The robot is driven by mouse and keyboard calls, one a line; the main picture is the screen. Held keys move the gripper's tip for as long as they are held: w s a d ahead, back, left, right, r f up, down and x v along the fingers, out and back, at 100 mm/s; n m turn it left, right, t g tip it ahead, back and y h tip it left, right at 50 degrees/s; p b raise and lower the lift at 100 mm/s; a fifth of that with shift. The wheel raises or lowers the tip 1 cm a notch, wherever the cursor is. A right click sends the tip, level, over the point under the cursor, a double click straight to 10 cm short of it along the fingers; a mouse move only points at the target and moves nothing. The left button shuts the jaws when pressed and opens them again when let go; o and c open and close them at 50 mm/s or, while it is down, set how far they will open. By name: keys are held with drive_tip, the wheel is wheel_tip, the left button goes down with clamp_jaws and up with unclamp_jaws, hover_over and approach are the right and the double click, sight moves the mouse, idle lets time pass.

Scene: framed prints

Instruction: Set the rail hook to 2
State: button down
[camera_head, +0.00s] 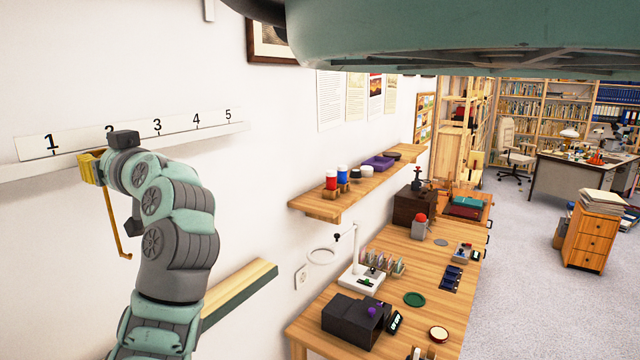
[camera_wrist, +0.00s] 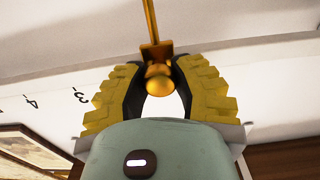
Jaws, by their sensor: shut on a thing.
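The white rail strip (camera_head: 80,140) on the wall carries the numbers 1 to 5. The 2 is partly hidden behind my wrist. My gripper (camera_head: 92,166) is at the rail, between 1 and 2 and nearer to 2 in the head view. The golden rail hook (camera_head: 113,222) hangs down below it, its bent tip low. In the wrist view my gripper (camera_wrist: 158,92) has its yellow fingers shut on the hook's round knob (camera_wrist: 158,86). The exact alignment of the hook with 2 cannot be told.
A wooden shelf (camera_head: 320,208) with jars and boxes juts from the wall at the right. A workbench (camera_head: 440,310) with a lamp and small items stands below it. A wooden ledge (camera_head: 240,292) is under my arm. Framed and paper prints (camera_head: 330,98) hang farther along.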

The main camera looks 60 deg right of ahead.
drive_tip(key=d+b, duration=0.2)
drive_tip(key=d, duration=0.1)
drive_tip(key=shift+s+d+r+b, duration=0.15)
drive_tip(key=shift+b, duration=0.15)
drive_tip(key=c, duration=0.7)
unclamp_jaws()
drive_tip(key=s, duration=1.2)
drive_tip(key=shift+d, duration=0.15)
